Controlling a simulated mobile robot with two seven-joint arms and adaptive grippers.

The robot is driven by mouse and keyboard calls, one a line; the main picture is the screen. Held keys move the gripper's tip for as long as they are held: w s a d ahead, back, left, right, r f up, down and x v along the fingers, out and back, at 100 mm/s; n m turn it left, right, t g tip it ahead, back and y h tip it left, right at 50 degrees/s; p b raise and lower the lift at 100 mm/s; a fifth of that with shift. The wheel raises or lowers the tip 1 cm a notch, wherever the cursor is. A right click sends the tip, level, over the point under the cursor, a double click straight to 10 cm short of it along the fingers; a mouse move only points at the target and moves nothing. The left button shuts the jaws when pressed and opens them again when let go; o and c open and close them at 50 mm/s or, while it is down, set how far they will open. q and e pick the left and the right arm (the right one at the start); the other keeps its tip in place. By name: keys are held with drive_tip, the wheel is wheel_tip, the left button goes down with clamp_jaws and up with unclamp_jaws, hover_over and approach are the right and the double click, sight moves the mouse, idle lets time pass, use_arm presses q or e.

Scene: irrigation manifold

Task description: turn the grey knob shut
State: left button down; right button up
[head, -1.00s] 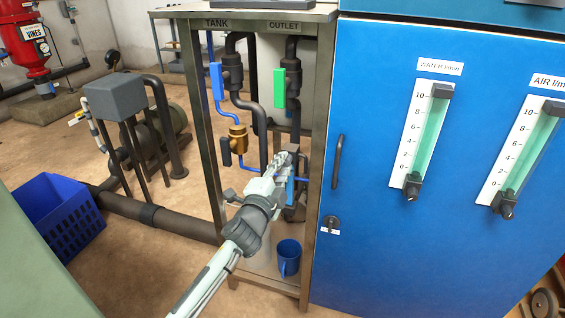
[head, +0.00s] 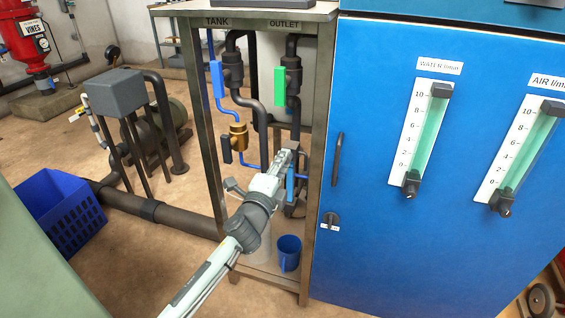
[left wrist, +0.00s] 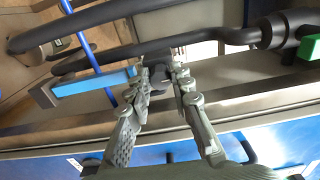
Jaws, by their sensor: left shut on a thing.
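My left gripper (head: 284,163) reaches into the open bay of the metal frame, in front of the lower pipework under the OUTLET label. In the left wrist view its two fingers (left wrist: 164,82) close from both sides on a small dark grey piece, which I take as the grey knob (left wrist: 158,76). The knob sits at the end of a dark pipe. In the head view the gripper hides the knob. A blue lever (head: 290,184) is right beside the gripper; it also shows in the left wrist view (left wrist: 95,82). My right gripper is not in view.
Above are a blue handle (head: 217,79), a green handle (head: 280,86) and a brass valve (head: 238,137). A blue mug (head: 288,254) stands on the shelf below. A blue cabinet door (head: 400,240) closes off the right side. A blue crate (head: 62,212) is at the left.

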use_arm(q)
drive_tip(key=c, duration=1.3)
unclamp_jaws()
drive_tip(key=shift+c, duration=0.2)
drive_tip(key=v, duration=1.2)
